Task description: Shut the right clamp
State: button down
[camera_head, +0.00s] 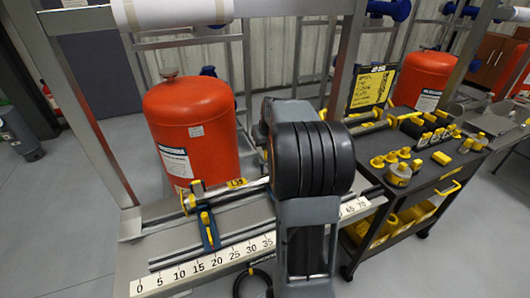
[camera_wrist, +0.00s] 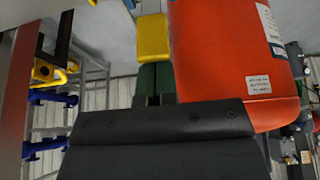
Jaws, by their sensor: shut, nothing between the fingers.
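A left clamp (camera_head: 209,228) with a blue base and yellow parts sits on the rail bench in the head view, its yellow handle upright. The right clamp is not clearly visible in the head view; my dark arm covers the right stretch of the rail. In the wrist view my gripper (camera_wrist: 154,82) shows as dark green fingers, shut with nothing between them. A yellow block (camera_wrist: 152,37), possibly a clamp handle grip, lies just beyond the fingertips. I cannot tell whether they touch.
A red tank (camera_head: 193,130) stands behind the rail, and a red tank surface (camera_wrist: 235,55) is close right of the fingers in the wrist view. A numbered scale (camera_head: 205,262) runs along the bench front. A dark cart (camera_head: 425,185) with yellow parts stands at right.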

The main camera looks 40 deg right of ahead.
jog(key=shift+s+a+f+g, duration=0.1)
jog(key=shift+s+f+g, duration=0.1)
jog(key=shift+f, duration=0.3)
jog(key=shift+s+f+g, duration=0.1)
jog(key=shift+s+f, duration=0.1)
jog(key=shift+f, duration=0.25)
jog(key=shift+s+a+b, duration=0.15)
jog(key=shift+s+b, duration=0.15)
jog(key=shift+s, duration=0.25)
jog(key=shift+s+a+b, duration=0.15)
jog(key=shift+s+b, duration=0.1)
jog(key=shift+s, duration=0.25)
jog(key=shift+w+d, duration=0.15)
jog(key=shift+w, duration=0.05)
jog(key=shift+r, duration=0.2)
jog(key=shift+w+r+p, duration=0.15)
jog(key=shift+r+p, duration=0.85)
jog(key=shift+r, duration=0.2)
jog(key=shift+w+r+p, duration=0.2)
jog(key=shift+r+p, duration=0.75)
jog(key=shift+r, duration=0.25)
jog(key=shift+w+r+p, duration=0.15)
jog(key=shift+r+p, duration=0.85)
jog(key=shift+r, duration=0.2)
